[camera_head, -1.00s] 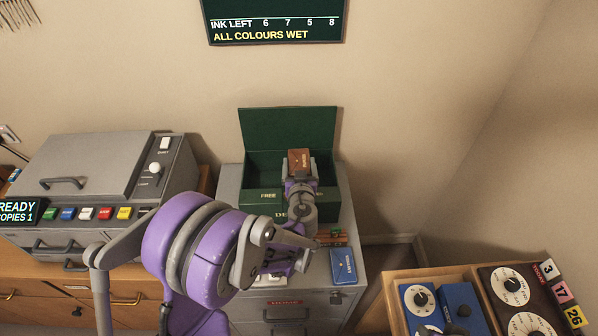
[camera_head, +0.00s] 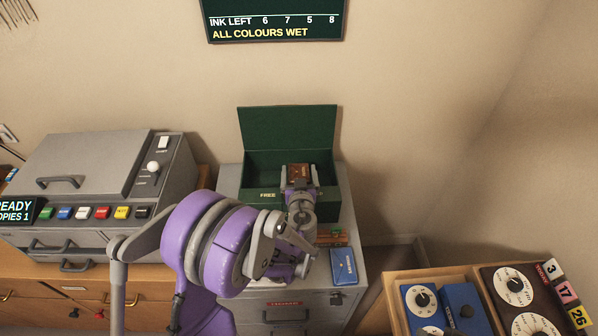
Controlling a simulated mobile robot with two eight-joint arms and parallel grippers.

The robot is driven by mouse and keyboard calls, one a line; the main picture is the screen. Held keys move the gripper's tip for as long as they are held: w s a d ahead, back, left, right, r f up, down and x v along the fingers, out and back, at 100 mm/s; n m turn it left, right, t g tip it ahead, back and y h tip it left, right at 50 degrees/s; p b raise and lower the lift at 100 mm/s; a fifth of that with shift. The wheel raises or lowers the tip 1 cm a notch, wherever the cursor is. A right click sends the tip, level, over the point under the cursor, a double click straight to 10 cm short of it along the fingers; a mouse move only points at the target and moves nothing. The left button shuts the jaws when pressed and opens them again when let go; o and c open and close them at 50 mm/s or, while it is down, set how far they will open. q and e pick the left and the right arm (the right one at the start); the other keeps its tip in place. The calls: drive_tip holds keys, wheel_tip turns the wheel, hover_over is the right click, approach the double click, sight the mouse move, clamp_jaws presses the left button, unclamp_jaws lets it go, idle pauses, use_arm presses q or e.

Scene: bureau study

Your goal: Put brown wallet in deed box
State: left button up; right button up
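The brown wallet (camera_head: 299,174) is between the fingers of my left gripper (camera_head: 300,177), which looks shut on it. Wallet and fingertips are within the opening of the green deed box (camera_head: 258,184), toward its right side. The box lid (camera_head: 288,135) stands open at the back. My wrist hides part of the box front, and whether the wallet touches the box floor cannot be seen. My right gripper is not in view.
The box stands on a grey cabinet (camera_head: 231,181). A blue box (camera_head: 343,266) lies in front of it at the right. A grey copier (camera_head: 90,165) is on the left. A wooden case with dials (camera_head: 395,283) is at the lower right.

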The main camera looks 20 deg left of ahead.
use_arm(q)
drive_tip(key=shift+r, duration=0.1)
drive_tip(key=shift+r, duration=0.3)
drive_tip(key=s+d+m+g+h, duration=0.2)
drive_tip(key=s+d+g+h, duration=0.1)
drive_tip(key=s, duration=1.2)
drive_tip(key=s+d+r+m+g+h, duration=0.1)
drive_tip(key=s+d+m+g+h, duration=0.2)
drive_tip(key=s, duration=1.3)
drive_tip(key=d+g+h, duration=0.1)
drive_tip(key=d+g, duration=0.1)
drive_tip(key=g, duration=0.1)
drive_tip(key=shift+s, duration=0.15)
